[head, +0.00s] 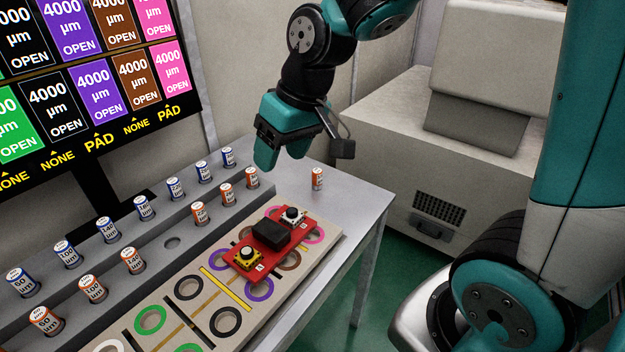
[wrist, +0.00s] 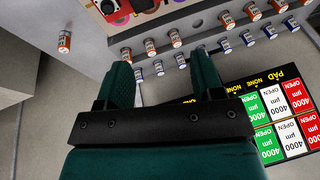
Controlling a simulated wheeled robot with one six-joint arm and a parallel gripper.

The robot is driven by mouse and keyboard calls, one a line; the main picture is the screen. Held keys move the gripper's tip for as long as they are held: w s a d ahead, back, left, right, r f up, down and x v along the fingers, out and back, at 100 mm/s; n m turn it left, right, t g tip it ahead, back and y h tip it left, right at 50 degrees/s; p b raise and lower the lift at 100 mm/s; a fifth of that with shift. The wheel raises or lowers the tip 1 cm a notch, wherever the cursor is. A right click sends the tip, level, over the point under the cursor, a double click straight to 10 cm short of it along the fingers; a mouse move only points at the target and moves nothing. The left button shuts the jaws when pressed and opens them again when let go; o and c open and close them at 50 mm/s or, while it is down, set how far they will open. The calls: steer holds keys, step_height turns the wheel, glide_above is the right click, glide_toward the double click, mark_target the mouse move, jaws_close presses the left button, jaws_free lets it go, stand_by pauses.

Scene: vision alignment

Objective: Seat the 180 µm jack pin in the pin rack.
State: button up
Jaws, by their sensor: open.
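A lone orange-and-white pin (head: 317,178) stands upright on the bare grey table, right of the rack; its label is too small to read. It also shows in the wrist view (wrist: 64,42), left of my fingers. The grey stepped pin rack (head: 155,262) holds blue pins in its back row and orange pins in its front row. An empty round hole (head: 172,242) shows in the front row. My gripper (head: 282,158) is open and empty above the far end of the rack, left of the lone pin. In the wrist view its fingers (wrist: 162,65) are spread with nothing held.
A beige board with coloured rings (head: 222,320) lies before the rack, and a red module with two buttons (head: 270,234) rests on it. A display panel (head: 90,85) stands behind the rack at left. The table's right edge is close to the lone pin.

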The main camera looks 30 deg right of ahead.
steer(key=w+d+f+m+t+h+b, duration=0.1)
steer(key=w+d+f+m, duration=0.15)
steer(key=w+d, duration=0.25)
steer(key=w+d+f+m+h, duration=0.1)
steer(key=w+d+f, duration=0.2)
steer(key=w+d, duration=0.25)
steer(key=m+h, duration=0.2)
glide_toward(318, 171)
steer(key=shift+n+t, duration=0.25)
steer(key=shift+t, duration=0.15)
steer(key=x, duration=0.2)
steer(key=p+x, duration=0.1)
steer(key=x, duration=0.3)
steer(key=shift+d+f, duration=0.2)
steer(key=shift+d, duration=0.1)
steer(key=shift+s+a+p+x, duration=0.15)
steer(key=shift+p+x, duration=0.35)
steer(key=shift+x, duration=1.05)
steer(key=shift+s+a+p+x, duration=0.15)
steer(key=shift+p+x, duration=0.3)
steer(key=shift+x, duration=1.1)
steer(key=shift+f, duration=0.15)
steer(key=shift+c, duration=0.2)
steer(key=c, duration=1)
